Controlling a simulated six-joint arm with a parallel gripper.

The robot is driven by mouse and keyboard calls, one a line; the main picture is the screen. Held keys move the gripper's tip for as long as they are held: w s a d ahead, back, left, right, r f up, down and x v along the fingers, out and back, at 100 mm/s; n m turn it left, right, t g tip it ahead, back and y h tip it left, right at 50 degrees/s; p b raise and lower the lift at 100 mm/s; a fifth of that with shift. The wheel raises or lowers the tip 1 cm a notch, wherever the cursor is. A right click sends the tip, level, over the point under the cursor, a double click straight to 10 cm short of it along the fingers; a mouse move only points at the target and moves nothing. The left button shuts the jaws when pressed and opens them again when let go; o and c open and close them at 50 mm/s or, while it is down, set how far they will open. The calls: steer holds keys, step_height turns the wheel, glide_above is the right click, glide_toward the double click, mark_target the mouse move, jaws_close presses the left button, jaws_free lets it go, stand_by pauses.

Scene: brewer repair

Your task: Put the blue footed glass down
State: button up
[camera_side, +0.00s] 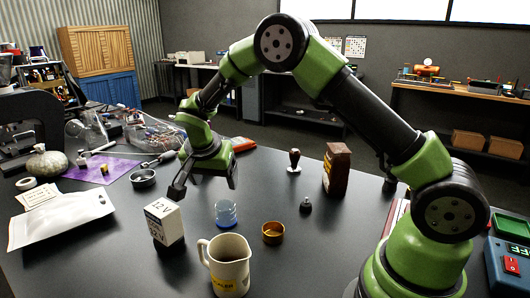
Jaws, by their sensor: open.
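The blue footed glass (226,214) stands upright on the dark table (325,255), in front of my gripper. It looks translucent blue; its foot is hard to make out. My gripper (205,187) is open, with its two fingers spread apart and pointing down. It is above and behind the glass, slightly to its left in the picture. Nothing shows between the fingers, and the glass looks apart from them.
A white box (164,223) stands left of the glass, a cream pitcher (228,268) in front, and a brass cup (272,233) to the right. A dark weight (306,205), a tamper (294,161) and a brown bag (337,170) stand farther right. Clear table lies between.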

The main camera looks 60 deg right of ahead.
steer(key=s+a+r+n+t+y, duration=0.2)
steer(key=s+r+n+y, duration=0.15)
steer(key=s+r, duration=0.95)
steer(key=s+a+r+n+t+y, duration=0.1)
steer(key=s+r+n, duration=0.1)
steer(key=s, duration=0.4)
steer(key=s+a+r+n+t+y, duration=0.1)
steer(key=s+a+r+n+t, duration=0.1)
steer(key=s+n, duration=0.2)
steer(key=shift+s+a+r+y, duration=0.25)
steer(key=shift+s+y, duration=0.1)
steer(key=shift+s, duration=0.85)
